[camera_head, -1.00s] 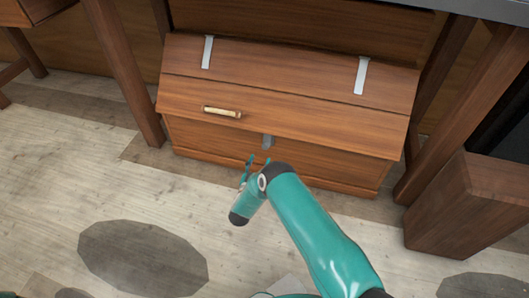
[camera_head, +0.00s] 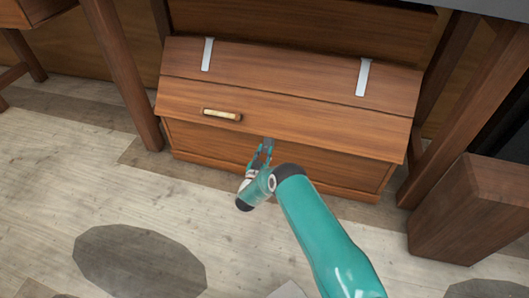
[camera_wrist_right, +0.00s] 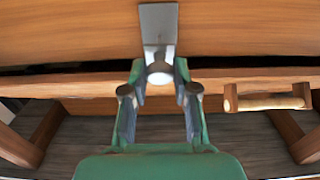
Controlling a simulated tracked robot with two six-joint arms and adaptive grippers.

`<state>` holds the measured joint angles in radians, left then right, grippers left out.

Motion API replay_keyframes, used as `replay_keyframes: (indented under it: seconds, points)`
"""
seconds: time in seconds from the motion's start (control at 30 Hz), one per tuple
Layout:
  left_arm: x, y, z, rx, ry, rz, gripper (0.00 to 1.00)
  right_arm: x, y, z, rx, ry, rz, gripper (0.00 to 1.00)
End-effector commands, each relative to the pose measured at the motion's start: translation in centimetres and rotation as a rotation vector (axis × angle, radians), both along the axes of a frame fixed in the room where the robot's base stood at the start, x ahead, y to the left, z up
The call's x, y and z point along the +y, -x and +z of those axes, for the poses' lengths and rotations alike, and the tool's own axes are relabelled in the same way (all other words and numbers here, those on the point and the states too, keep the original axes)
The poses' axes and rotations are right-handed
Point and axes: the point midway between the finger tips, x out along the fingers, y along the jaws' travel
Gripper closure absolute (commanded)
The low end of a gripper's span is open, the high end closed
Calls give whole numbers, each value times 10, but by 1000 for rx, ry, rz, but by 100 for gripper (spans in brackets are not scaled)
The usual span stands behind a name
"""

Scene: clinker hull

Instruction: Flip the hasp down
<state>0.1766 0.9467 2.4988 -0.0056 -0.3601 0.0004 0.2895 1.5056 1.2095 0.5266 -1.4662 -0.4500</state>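The hasp (camera_head: 269,143) is a small grey metal plate at the front edge of the wooden chest's lid (camera_head: 320,125), near its middle. In the right wrist view the hasp (camera_wrist_right: 158,22) is a flat plate at the top centre, with a bright rounded end between the fingertips. My right gripper (camera_head: 263,153) is at the chest front, just below the lid edge. In the right wrist view its fingers (camera_wrist_right: 159,72) are apart, one on each side of the hasp's end. I cannot tell whether they touch it. My left gripper is not in view.
The lid carries a pale handle (camera_head: 222,114) left of the hasp and two light metal straps (camera_head: 207,54) (camera_head: 363,77). Wooden legs (camera_head: 125,75) stand left of the chest, and a wooden block (camera_head: 468,210) stands at right. The floor in front is clear.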

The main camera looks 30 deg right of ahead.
Motion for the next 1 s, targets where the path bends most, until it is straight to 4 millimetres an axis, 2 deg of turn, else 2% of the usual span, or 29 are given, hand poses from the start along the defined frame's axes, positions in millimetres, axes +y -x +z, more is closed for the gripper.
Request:
replay_keyframes:
  seconds: [0.03, 0.1, 0.27, 0.37, 0.57, 1.0]
  points:
    - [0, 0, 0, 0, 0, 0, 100, 0, 0, 0, 0, 0, 0, 90]
    - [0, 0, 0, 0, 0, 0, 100, 0, 0, 0, 0, 0, 0, 100]
    - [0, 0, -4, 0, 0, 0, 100, 0, 0, -2, -5, 5, 0, 100]
    - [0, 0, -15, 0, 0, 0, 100, -1, -1, -7, -23, 27, 0, 100]
    - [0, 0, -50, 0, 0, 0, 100, -6, -5, -20, -123, 142, -1, 100]
    - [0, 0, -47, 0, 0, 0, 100, -11, -10, -16, -244, 285, 2, 100]
